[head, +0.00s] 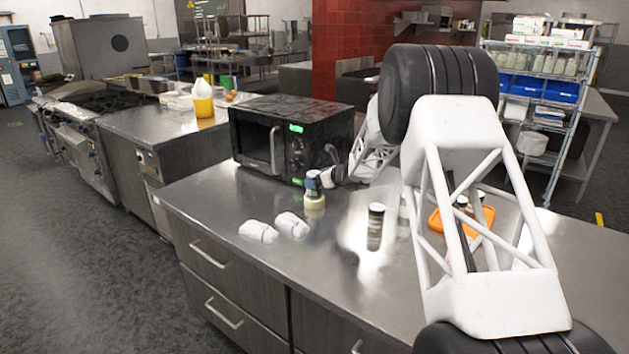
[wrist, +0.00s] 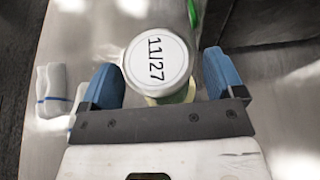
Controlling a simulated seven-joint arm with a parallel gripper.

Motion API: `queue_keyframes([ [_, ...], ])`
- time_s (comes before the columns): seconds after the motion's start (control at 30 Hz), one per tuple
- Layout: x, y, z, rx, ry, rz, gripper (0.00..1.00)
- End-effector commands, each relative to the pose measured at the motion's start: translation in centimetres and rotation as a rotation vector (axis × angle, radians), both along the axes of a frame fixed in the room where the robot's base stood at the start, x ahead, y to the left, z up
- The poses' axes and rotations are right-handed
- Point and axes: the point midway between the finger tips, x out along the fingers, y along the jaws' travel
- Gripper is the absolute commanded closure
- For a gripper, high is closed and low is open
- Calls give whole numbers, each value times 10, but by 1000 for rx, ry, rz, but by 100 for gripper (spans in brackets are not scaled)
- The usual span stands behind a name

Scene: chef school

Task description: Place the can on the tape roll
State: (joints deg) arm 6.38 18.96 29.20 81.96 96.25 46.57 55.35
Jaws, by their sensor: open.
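A can with a round white lid marked "11/27" (wrist: 158,62) is between my gripper's blue fingers in the wrist view. A pale yellow ring-like thing, seemingly the tape roll (wrist: 181,94), shows just under it. In the head view the pale tape roll (head: 314,203) is on the steel counter in front of the microwave, and the can seems to stand on it, mostly hidden by my gripper (head: 314,181). My gripper (wrist: 160,88) is open, with a finger on each side of the can. Whether the fingers touch it is hard to tell.
Two white rolled cloths (head: 275,229) lie left of my gripper. A black microwave (head: 290,137) stands behind it. A dark jar (head: 375,227) stands to the right, with an orange thing (head: 437,221) partly behind my arm. The counter's front is clear.

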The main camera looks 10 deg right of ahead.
Motion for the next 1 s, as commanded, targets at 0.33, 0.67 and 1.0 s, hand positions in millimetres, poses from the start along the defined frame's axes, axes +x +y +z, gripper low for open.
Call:
queue_keyframes([
  [0.33, -33, -34, 20, -1, -1, -2, 12],
  [0.67, -61, -63, 36, 0, 0, -2, 12],
  [1.0, -69, -69, 40, 1, 1, 0, 12],
])
